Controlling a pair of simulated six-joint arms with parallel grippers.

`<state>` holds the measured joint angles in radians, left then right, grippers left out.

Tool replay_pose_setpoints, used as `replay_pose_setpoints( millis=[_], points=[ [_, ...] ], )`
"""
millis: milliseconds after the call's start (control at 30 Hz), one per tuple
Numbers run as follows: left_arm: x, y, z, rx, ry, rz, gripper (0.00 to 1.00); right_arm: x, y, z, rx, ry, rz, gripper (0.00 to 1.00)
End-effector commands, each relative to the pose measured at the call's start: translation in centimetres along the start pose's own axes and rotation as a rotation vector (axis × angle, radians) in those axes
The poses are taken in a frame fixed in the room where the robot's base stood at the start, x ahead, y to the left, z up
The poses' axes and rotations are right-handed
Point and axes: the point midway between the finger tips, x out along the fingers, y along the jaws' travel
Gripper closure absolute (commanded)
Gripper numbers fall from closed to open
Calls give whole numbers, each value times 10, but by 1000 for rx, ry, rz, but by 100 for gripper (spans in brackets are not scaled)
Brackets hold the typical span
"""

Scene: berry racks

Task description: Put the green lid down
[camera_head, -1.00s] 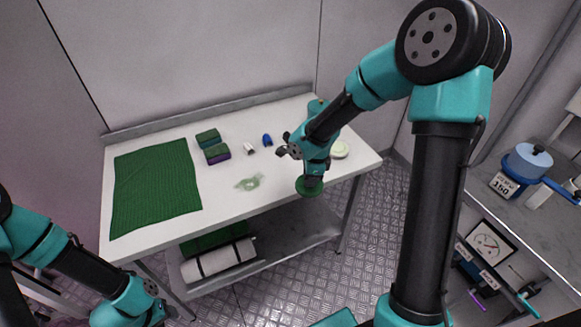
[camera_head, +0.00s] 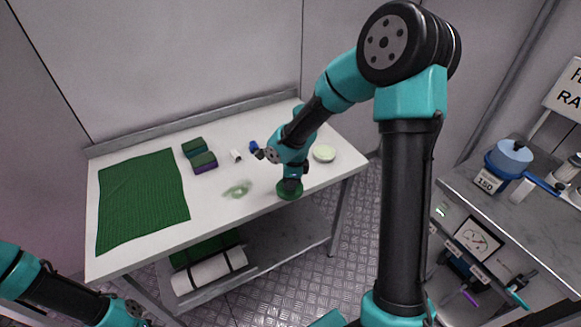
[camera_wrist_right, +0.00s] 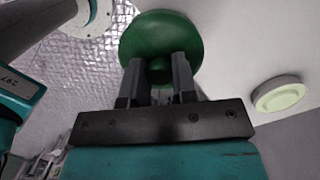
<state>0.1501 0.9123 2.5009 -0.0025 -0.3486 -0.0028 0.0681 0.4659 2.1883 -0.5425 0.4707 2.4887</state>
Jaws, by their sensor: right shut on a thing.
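The round green lid (camera_head: 289,191) is at the front edge of the white table (camera_head: 250,205), under my right gripper (camera_head: 290,184). In the right wrist view the green lid (camera_wrist_right: 160,40) lies just beyond the fingers of my right gripper (camera_wrist_right: 158,75), which are shut on its knob. Part of the lid shows against the metal floor and part against the table. I cannot tell whether it touches the table. My left gripper (camera_head: 135,312) is at the bottom left, away from the table, and its fingers do not show clearly.
A pale round dish (camera_head: 324,153) stands right of my right gripper; it also shows in the right wrist view (camera_wrist_right: 279,95). Sponges (camera_head: 199,155), a small white item (camera_head: 236,156), a blue item (camera_head: 254,146), a green smear (camera_head: 237,189) and a green mat (camera_head: 140,200) are on the table.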

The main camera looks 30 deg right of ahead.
Motion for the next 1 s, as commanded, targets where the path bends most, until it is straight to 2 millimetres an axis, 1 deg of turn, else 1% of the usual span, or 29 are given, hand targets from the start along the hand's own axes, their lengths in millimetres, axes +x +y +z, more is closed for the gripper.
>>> replay_pose_setpoints(
  millis=[33,200,400,500,633,1000],
  points=[
    [0,0,0,0,0,0,57,2,-11,-1,2,0,0,100],
    [0,0,0,0,0,0,57,4,-45,-2,2,0,-1,100],
    [0,0,0,0,0,0,57,8,-83,-4,3,0,0,100],
    [0,0,0,0,0,0,57,9,-98,-5,1,1,0,100],
    [0,0,0,0,0,0,57,9,-107,-5,0,0,1,100],
    [0,0,0,0,0,0,57,10,-110,-6,0,0,0,100]
  ],
)
